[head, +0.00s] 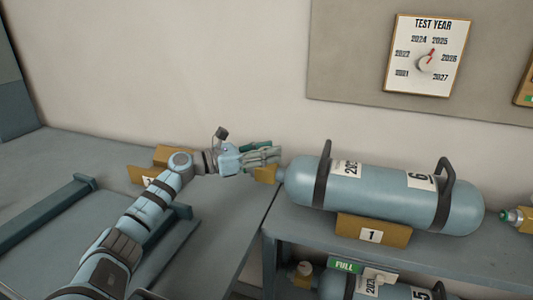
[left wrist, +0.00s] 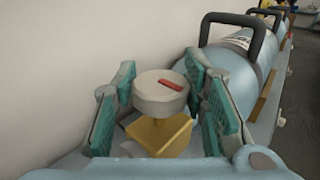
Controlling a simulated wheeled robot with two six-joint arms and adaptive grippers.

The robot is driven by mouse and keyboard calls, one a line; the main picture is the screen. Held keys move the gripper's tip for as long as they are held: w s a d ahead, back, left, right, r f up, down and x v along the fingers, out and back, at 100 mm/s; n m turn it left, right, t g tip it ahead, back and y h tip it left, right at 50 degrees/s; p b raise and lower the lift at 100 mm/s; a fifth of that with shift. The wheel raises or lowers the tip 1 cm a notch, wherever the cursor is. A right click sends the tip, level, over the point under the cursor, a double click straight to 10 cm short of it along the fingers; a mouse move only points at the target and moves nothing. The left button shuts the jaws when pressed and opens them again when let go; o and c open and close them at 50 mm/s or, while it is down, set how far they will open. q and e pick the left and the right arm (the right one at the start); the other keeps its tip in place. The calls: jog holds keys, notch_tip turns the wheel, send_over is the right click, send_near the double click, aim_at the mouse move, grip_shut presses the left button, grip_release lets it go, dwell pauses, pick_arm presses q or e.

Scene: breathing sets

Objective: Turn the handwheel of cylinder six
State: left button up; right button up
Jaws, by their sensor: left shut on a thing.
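Cylinder six (head: 388,198) is a pale blue tank with dark bands and handles, lying on its side on the upper shelf. A white label on it reads 6. Its yellow valve block (head: 265,174) is at the left end. My left gripper (head: 270,153) is at that end, shut on the handwheel. In the left wrist view the handwheel (left wrist: 160,94) is a pale round knob with a red mark, above the yellow valve block (left wrist: 158,135). The green-padded fingers of my left gripper (left wrist: 166,100) stand on both sides of it. My right gripper is not in view.
The shelf (head: 310,227) carries a yellow plate (head: 372,231) marked 1. Below it lies another cylinder (head: 340,288) with a green FULL tag (head: 345,265). A TEST YEAR dial (head: 427,62) hangs on the wall. A grey table (head: 60,160) is at left.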

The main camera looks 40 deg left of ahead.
pick_arm(q)
jog(key=shift+f, duration=0.15)
jog(key=o, duration=1.2)
jog(key=v, duration=0.7)
jog(key=shift+s+a, duration=0.1)
jog(key=shift+s, duration=0.05)
